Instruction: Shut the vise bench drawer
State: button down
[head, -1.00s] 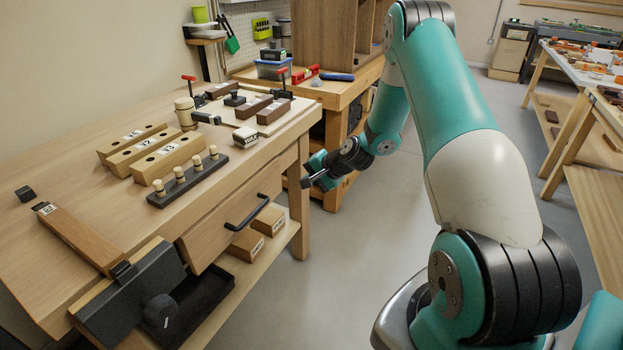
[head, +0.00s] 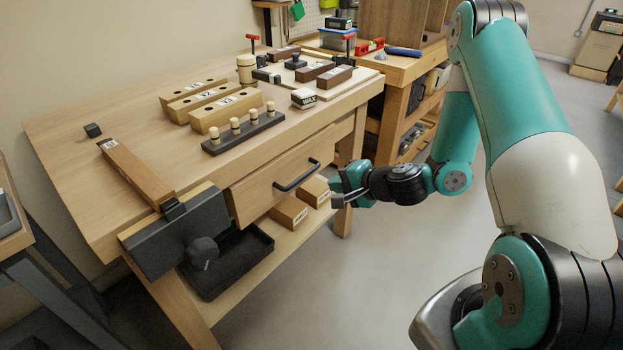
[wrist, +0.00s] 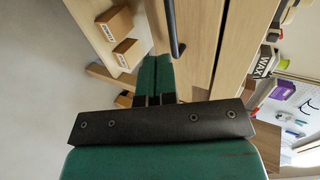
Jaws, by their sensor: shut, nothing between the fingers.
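The vise bench drawer (head: 262,186) has a wooden front with a dark bar handle (head: 297,175), under the benchtop. Its front looks nearly in line with the bench edge; I cannot tell how far it stands out. My gripper (head: 334,192) is shut and empty, just right of the handle and slightly lower, apart from it in the head view. In the wrist view my gripper's fingers (wrist: 155,70) lie together beside the handle (wrist: 173,30) and the drawer front (wrist: 198,40). Whether they touch the wood is unclear.
The dark vise (head: 175,235) juts from the bench's front left. A black tray (head: 228,262) and wooden boxes (head: 289,212) sit on the lower shelf. Blocks and a peg rack (head: 243,132) stand on the benchtop (head: 90,175). The floor in front is clear.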

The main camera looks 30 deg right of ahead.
jog(key=r+p+x, duration=0.1)
jog(key=x, duration=0.7)
jog(key=shift+w, duration=0.4)
jog(key=shift+a+f, duration=0.15)
